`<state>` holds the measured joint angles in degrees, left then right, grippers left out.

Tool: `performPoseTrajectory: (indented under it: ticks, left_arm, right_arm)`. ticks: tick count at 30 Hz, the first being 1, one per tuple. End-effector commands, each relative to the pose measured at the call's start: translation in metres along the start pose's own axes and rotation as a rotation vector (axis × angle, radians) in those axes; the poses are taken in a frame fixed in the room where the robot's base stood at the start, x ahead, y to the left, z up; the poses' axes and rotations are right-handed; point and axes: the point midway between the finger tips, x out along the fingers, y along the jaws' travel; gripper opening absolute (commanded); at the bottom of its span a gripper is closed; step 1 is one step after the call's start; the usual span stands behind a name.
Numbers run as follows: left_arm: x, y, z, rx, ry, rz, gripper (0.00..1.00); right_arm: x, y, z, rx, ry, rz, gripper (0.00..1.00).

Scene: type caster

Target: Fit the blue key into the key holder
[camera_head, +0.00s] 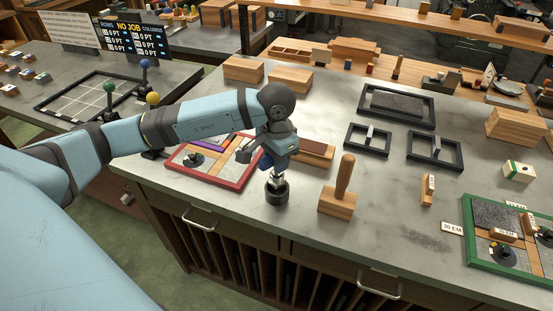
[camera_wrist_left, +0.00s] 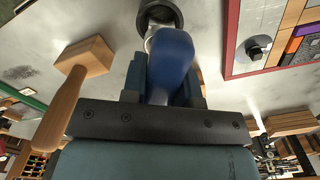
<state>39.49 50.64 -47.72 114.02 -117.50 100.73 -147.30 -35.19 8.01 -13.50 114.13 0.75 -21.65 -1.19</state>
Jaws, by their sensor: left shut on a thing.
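My left gripper (camera_head: 277,166) is shut on the blue key, low over the bench. In the left wrist view the blue key (camera_wrist_left: 170,62) has a thick rounded blue handle between the two fingers (camera_wrist_left: 163,85). In the head view the gripper mostly hides the handle, and a silvery shank shows below it. A short dark round cup (camera_head: 277,195), which looks like the key holder, stands on the bench directly below. It also shows in the left wrist view (camera_wrist_left: 160,10). The shank meets the cup's mouth; I cannot tell how deep it is. My right gripper is not in view.
A red-framed tray (camera_head: 238,185) lies close left of the cup. A wooden mallet (camera_head: 338,200) stands close right. Green, blue and yellow ball-topped levers (camera_head: 109,88) stand farther left. The bench front edge is near; bare bench lies right of the mallet.

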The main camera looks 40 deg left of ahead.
Motion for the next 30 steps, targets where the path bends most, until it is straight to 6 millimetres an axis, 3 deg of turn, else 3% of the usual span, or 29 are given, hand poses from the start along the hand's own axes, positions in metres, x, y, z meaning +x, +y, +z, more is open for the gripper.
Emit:
performPoseTrajectory:
  ticks: [30]
  left_arm:
    - [0.0000, 0.0000, -0.0003, 0.000, 0.001, 0.000, 0.00]
  right_arm:
    - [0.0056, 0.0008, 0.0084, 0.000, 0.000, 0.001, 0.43]
